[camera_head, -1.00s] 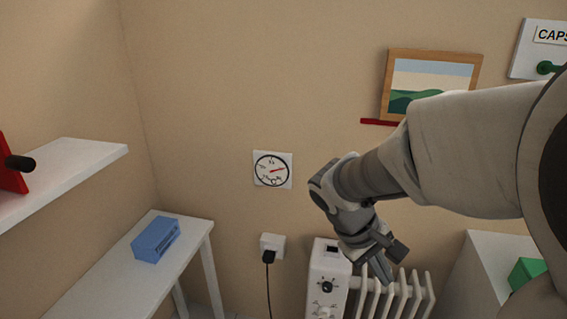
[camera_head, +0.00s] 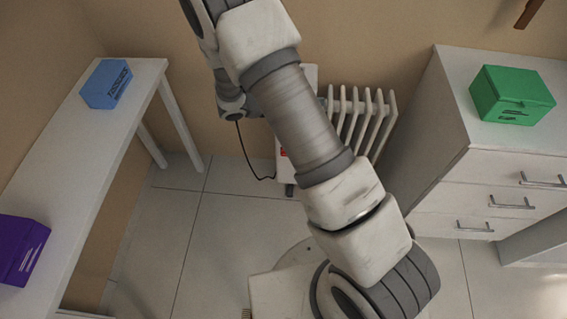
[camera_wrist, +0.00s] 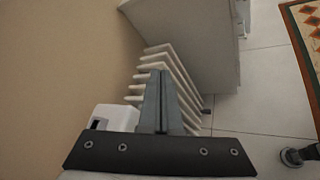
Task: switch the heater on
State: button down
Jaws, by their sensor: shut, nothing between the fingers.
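The heater is a white ribbed radiator, its fins (camera_head: 352,118) standing by the wall in the head view, right of my arm. My arm hides most of its control box and its front dials. In the wrist view the fins (camera_wrist: 150,80) lie beyond my fingers, and the top of the white control box (camera_wrist: 118,117), with a dark slot, is just left of them. My gripper (camera_wrist: 164,76) is shut and empty above the heater in the wrist view. I cannot tell whether the fingers touch it.
A black cord (camera_head: 248,160) runs down to the floor beside the heater. A white drawer cabinet (camera_head: 440,140) stands right, with a green box (camera_head: 510,95) on top. A white table (camera_head: 65,150) at left holds a blue box (camera_head: 106,84) and a purple box (camera_head: 20,248).

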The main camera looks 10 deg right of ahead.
jog(key=w+a+f+n+t+b, duration=0.25)
jog(key=f+n+t, duration=0.2)
jog(key=f, duration=0.65)
jog(key=w+a+f+n+t+b, duration=0.1)
jog(key=a+f+n+t+b, duration=0.25)
jog(key=f, duration=0.65)
jog(key=s+a+f+n+t+y+b, duration=0.1)
jog(key=f+n+y, duration=0.3)
jog(key=f, duration=0.6)
jog(key=s+a+f+n+t+y, duration=0.2)
jog(key=s+f+n+t+y, duration=0.2)
jog(key=f+n, duration=0.3)
notch_tip(320, 180, down, 4)
jog(key=shift+s+a+f+n+y+b, duration=0.1)
jog(key=shift+s+a+n+y+b, duration=0.15)
jog(key=shift+a+y+b, duration=0.2)
jog(key=b+x, duration=0.4)
jog(key=x, duration=1)
jog(key=shift+r+b, duration=0.2)
jog(key=shift+b, duration=0.1)
jog(key=shift+w, duration=0.15)
